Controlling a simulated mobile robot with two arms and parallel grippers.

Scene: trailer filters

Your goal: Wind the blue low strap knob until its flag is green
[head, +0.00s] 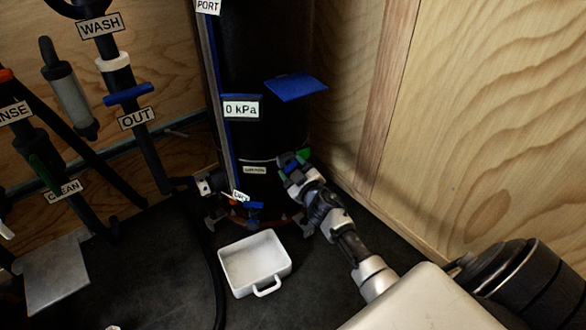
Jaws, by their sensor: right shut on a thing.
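The black filter cylinder (262,60) stands against the wooden corner. A thin low strap runs around its lower part, and a small label (255,170) sits just under it. At the strap's right end is the blue low strap knob (287,158), mostly hidden by my gripper. A small green flag (305,153) shows right beside it. My right gripper (291,168) reaches in from the lower right and is shut on the knob. My left gripper is out of view.
A white tray (226,272) lies on the dark floor below the cylinder, near a blue drain valve (254,205). Hoses and valves labelled WASH, OUT and CLEAN hang at the left. A blue plate (296,87) juts from the cylinder above my gripper. The wooden wall (480,130) is close on the right.

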